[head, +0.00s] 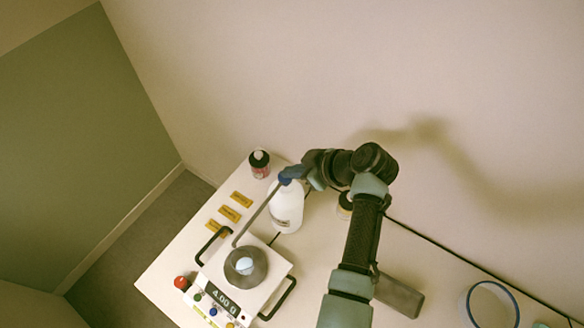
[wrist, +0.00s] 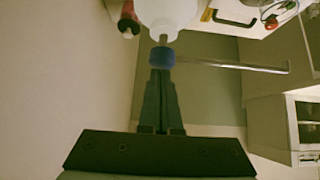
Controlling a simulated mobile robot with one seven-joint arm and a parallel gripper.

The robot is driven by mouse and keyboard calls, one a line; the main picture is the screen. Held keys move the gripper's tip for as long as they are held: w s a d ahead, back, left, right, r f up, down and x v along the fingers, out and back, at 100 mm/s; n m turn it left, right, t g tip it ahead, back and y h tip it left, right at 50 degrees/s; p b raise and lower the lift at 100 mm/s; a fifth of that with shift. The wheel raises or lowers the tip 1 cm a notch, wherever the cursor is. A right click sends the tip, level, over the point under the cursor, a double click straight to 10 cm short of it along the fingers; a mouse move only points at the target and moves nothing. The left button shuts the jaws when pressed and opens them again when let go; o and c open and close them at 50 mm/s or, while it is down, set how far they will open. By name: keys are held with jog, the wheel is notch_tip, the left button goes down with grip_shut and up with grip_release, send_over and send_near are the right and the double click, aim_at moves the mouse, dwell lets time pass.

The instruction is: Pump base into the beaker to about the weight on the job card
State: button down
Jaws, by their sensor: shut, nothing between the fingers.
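A white pump bottle (head: 287,210) stands on the table. Its blue pump head (wrist: 162,58) has a long grey spout (head: 257,217) that reaches over the scale (head: 268,287). The scale has a dark round plate (head: 232,273) with a small pale round thing on it, perhaps the beaker (head: 245,266). The scale display (head: 222,300) seems to read 4.00 g. My gripper (wrist: 161,73) is shut and empty, its fingertips at the pump head, apparently touching it. I cannot make out a job card.
A dark bottle with a red label (head: 259,164) stands at the back corner. Several yellow labels (head: 229,214) lie along the left side. A red knob (head: 181,283) is left of the display. A blue-rimmed ring (head: 490,304) is at the right.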

jog(key=shift+f, duration=0.1)
jog(key=f+b, duration=0.2)
jog(key=shift+b, duration=0.35)
jog(key=shift+s+r, duration=0.1)
jog(key=shift+r, duration=0.05)
